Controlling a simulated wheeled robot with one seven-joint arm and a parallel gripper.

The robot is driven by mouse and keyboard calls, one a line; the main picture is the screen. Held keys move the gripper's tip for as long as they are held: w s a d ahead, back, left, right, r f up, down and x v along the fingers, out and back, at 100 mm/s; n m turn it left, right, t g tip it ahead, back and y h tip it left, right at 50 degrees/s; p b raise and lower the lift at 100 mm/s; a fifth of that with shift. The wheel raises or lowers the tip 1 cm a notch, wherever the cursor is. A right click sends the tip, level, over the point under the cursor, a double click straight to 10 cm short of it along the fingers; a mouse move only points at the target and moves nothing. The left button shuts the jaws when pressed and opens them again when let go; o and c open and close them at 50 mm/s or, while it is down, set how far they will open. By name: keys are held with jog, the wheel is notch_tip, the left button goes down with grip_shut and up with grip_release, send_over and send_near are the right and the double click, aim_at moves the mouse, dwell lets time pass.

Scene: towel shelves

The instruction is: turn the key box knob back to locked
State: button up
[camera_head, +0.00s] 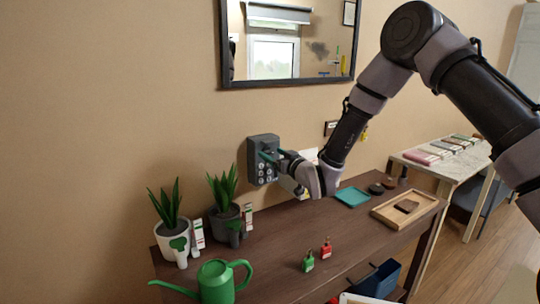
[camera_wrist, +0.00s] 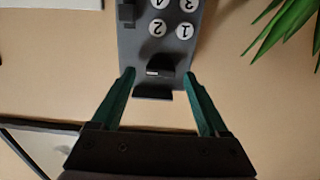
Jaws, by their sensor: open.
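The dark grey key box (camera_head: 255,175) is mounted on the wall above the table, with round white number buttons on its front. In the wrist view the key box (camera_wrist: 135,45) appears upside down, with the buttons at the top. Its dark knob (camera_wrist: 165,62) sits below them, with a small light mark. My gripper (camera_head: 269,157) is at the front of the box, and the knob is hidden behind it in the head view. In the wrist view my gripper (camera_wrist: 159,76) is open, its green fingers either side of the knob, with a visible gap on each side.
Two potted plants (camera_head: 176,235) and a green watering can (camera_head: 215,281) stand at the table's left. A mirror (camera_head: 290,82) hangs above.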

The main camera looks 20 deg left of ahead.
jog(key=shift+w+a, duration=0.25)
jog(key=shift+a, duration=0.05)
grip_shut()
